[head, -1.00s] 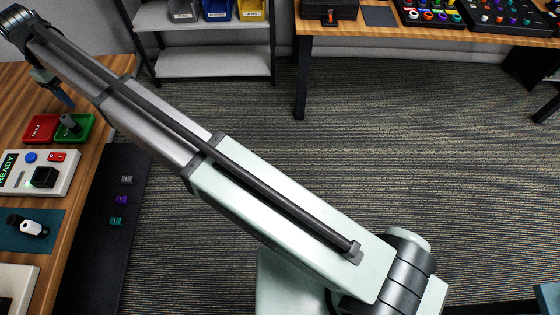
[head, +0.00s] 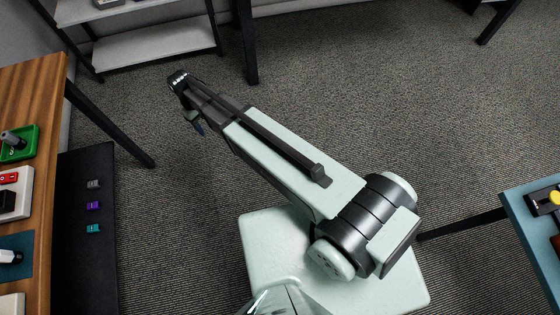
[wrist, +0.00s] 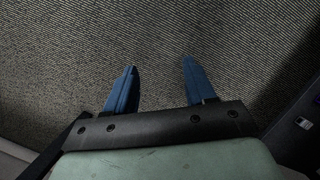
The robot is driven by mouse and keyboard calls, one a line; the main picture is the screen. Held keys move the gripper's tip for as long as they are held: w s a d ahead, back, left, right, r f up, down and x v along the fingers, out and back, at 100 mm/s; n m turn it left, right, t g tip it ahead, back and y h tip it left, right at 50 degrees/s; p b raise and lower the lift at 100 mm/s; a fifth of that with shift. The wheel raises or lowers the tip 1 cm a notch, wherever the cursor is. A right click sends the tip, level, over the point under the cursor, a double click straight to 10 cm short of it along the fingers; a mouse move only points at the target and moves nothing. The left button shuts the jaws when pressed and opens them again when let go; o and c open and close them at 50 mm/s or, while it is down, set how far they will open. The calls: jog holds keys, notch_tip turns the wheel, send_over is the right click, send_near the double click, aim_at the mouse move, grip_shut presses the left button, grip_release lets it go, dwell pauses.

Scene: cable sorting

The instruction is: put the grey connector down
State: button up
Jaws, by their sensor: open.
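A grey connector (head: 13,139) with a dark end lies in the green tray (head: 32,146) on the wooden table at the left edge of the head view. My gripper (head: 197,127) is in the air over the carpet, well to the right of the table and apart from the connector. In the wrist view, the two blue fingers of my gripper (wrist: 159,66) are spread, with only carpet between them. The grey connector does not show in the wrist view.
The wooden table (head: 42,92) also bears a white control box and a white-and-black connector (head: 9,257). A dark panel (head: 80,270) beside it carries small grey, purple and teal pieces. Shelves (head: 150,42) stand behind. A blue-topped table (head: 530,218) is at right. Open carpet surrounds my gripper.

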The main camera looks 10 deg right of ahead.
jog(key=s+d+f+m+g, duration=0.1)
jog(key=s+d+f, duration=0.3)
jog(key=d, duration=0.3)
jog(key=s+d+f+m, duration=0.1)
jog(key=s+d+f, duration=0.2)
jog(key=s+d, duration=0.25)
jog(key=s+d+f+m+g, duration=0.1)
jog(key=s+d+f+m, duration=0.1)
jog(key=s+d+f, duration=0.35)
jog(key=s+d+f+m+g, duration=0.1)
jog(key=s+d, duration=0.5)
jog(key=s, duration=0.2)
jog(key=s+d+f+m+y, duration=0.1)
jog(key=s+d+m, duration=0.1)
jog(key=s+d, duration=0.3)
jog(key=s, duration=0.4)
jog(key=shift+d+f+g+y, duration=0.15)
jog(key=shift+d+g+y, duration=0.15)
jog(key=shift+d+g, duration=0.1)
